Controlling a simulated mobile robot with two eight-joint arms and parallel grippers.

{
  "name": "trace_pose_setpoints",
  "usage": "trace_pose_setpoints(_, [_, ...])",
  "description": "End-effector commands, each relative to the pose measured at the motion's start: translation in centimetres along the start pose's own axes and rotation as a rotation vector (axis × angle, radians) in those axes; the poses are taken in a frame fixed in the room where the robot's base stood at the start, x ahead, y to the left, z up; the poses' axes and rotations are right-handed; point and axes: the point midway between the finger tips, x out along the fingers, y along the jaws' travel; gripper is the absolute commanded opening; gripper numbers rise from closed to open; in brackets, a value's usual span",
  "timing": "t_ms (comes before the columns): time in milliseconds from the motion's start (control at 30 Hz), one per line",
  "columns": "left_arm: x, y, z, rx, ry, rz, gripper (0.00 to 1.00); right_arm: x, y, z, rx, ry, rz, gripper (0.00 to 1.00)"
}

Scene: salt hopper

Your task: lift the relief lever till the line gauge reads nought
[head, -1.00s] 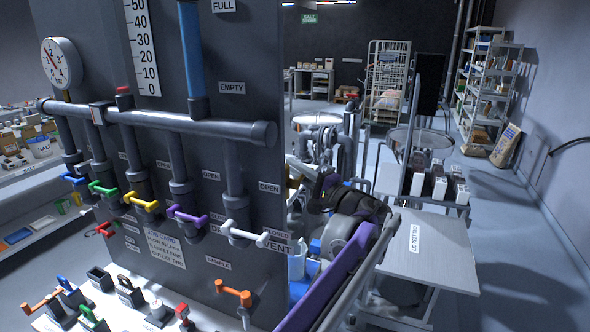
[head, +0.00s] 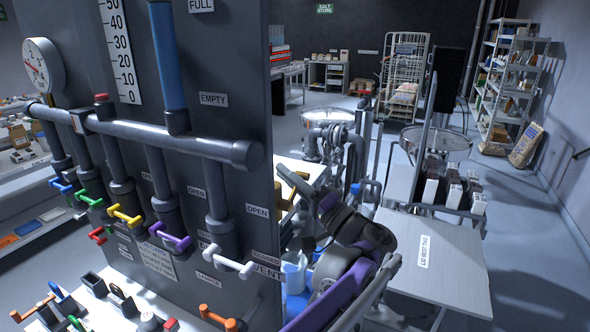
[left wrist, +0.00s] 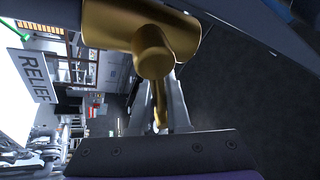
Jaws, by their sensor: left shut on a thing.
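The brass relief lever (left wrist: 158,50) fills the top middle of the left wrist view, with a RELIEF label (left wrist: 33,75) at left. My left gripper (left wrist: 160,118) is shut on the slim brass part below the thick brass body. In the head view my left gripper (head: 290,182) is beside the grey panel's right edge, where only a bit of brass shows; the panel hides the rest. A round white dial gauge (head: 43,65) with a red needle stands on the pipe at left. Its figures are too small to read. My right gripper is not in view.
The grey panel (head: 225,60) carries a thick pipe (head: 175,138) and several coloured valve handles, among them a white one (head: 228,262). A grey lid rest table (head: 455,265) stands at right.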

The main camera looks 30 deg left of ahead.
Motion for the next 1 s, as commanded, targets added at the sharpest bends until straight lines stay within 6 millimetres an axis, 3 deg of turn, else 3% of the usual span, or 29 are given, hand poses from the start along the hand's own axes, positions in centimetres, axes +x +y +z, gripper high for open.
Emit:
trace_pose_setpoints(300, [0.14, -0.88, -0.12, -0.105, -0.015, -0.043, 0.0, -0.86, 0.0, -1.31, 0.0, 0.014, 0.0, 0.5])
trace_pose_setpoints(767, [0.11, -0.91, -0.03, -0.119, -0.018, -0.05, 0.0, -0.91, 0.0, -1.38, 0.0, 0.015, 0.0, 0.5])
trace_pose_setpoints(800, [0.11, -0.91, -0.02, -0.119, -0.018, -0.05, 0.16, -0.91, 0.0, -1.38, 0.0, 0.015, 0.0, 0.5])
trace_pose_setpoints(967, [0.12, -0.91, -0.01, -0.119, -0.019, -0.05, 0.44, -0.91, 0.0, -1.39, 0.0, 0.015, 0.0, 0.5])
trace_pose_setpoints(1000, [0.12, -0.91, -0.02, -0.119, -0.019, -0.05, 0.44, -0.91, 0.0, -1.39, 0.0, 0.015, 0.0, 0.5])
